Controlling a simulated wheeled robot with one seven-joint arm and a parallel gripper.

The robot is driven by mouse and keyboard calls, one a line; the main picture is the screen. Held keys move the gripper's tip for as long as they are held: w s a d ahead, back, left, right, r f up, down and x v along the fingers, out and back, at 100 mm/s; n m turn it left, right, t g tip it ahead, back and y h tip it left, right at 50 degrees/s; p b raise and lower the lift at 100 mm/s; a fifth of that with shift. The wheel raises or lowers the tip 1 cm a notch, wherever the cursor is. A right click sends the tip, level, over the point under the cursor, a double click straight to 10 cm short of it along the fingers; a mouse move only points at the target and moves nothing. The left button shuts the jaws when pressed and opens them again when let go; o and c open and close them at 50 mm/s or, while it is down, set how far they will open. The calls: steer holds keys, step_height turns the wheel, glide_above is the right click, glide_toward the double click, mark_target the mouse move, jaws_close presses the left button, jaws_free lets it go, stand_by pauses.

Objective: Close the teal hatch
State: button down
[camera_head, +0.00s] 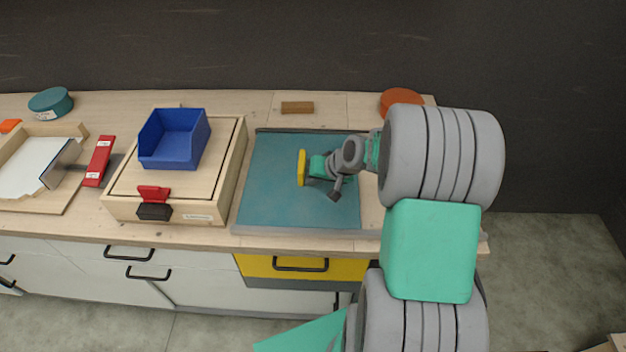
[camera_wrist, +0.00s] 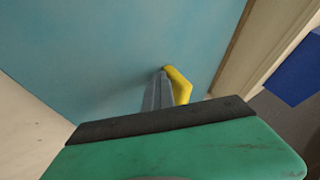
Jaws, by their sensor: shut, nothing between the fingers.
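The teal hatch (camera_head: 275,205) is a flat square panel on the counter, with a grey edge along its front and a dark one at the back. It looks flat or nearly so; I cannot tell whether a small gap is left. A yellow handle (camera_head: 301,167) stands near its middle. My gripper (camera_head: 311,168) is over the panel, just right of the handle. In the wrist view the teal panel (camera_wrist: 100,50) fills most of the picture. There the shut, empty fingers (camera_wrist: 158,85) are right beside the yellow handle (camera_wrist: 180,86) and partly cover it; contact is unclear.
Left of the hatch is a wooden box (camera_head: 222,185) with a red latch (camera_head: 153,193) and a blue bin (camera_head: 172,150) on top. A wooden block (camera_head: 297,107) and an orange round object (camera_head: 402,101) lie behind. A yellow drawer (camera_head: 345,268) is below the counter.

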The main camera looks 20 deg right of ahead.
steer(key=shift+a+r, duration=0.1)
steer(key=shift+a, duration=0.2)
